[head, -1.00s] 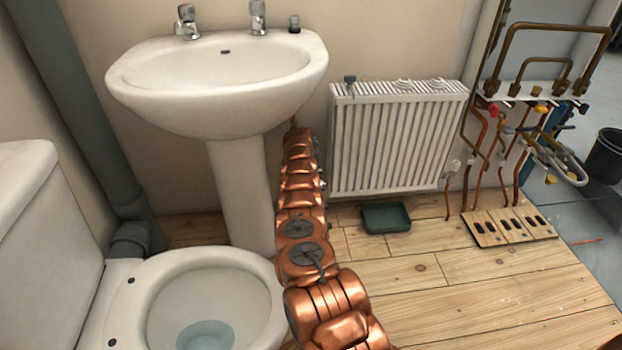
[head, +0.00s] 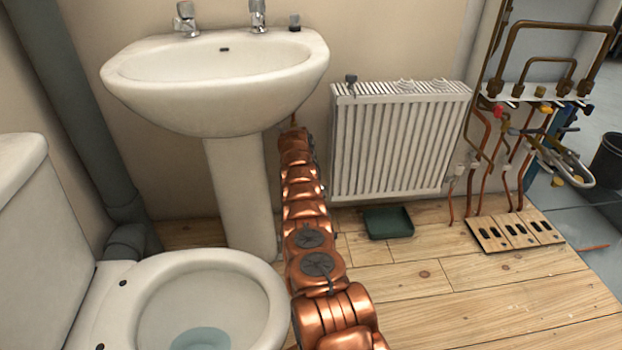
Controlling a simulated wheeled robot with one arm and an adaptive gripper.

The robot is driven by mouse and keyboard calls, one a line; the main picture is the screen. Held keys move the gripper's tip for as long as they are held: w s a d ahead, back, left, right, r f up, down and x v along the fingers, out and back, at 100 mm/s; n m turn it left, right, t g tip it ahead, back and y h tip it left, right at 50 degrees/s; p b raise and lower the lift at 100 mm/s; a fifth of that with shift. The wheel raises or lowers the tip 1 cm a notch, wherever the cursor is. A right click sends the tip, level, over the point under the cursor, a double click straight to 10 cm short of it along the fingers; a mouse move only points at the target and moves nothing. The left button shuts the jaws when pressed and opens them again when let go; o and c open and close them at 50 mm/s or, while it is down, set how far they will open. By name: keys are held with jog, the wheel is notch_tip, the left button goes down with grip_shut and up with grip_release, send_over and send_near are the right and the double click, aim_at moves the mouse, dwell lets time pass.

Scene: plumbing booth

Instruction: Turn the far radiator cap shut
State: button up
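The white radiator (head: 395,145) hangs on the wall right of the basin. A small grey fitting (head: 351,82) sits at its top left corner. A white valve (head: 459,170) shows at its lower right. Its lower left end is partly behind my copper-coloured arm, and no cap can be made out there. My arm reaches from the bottom middle up to the gap between the basin and the radiator. My gripper itself is hidden behind the arm's links, so its fingers and any contact do not show.
The basin (head: 215,85) on its pedestal (head: 240,195) is close left of my arm. The toilet (head: 195,300) is at lower left. A green tray (head: 388,223) lies on the wooden floor below the radiator. Copper pipework (head: 530,95) stands at right. The floor at lower right is clear.

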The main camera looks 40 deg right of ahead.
jog(key=o, duration=0.9)
jog(key=shift+w+a, duration=0.2)
jog(key=shift+o, duration=1.2)
jog(key=shift+s+d, duration=0.15)
jog(key=shift+r, duration=0.1)
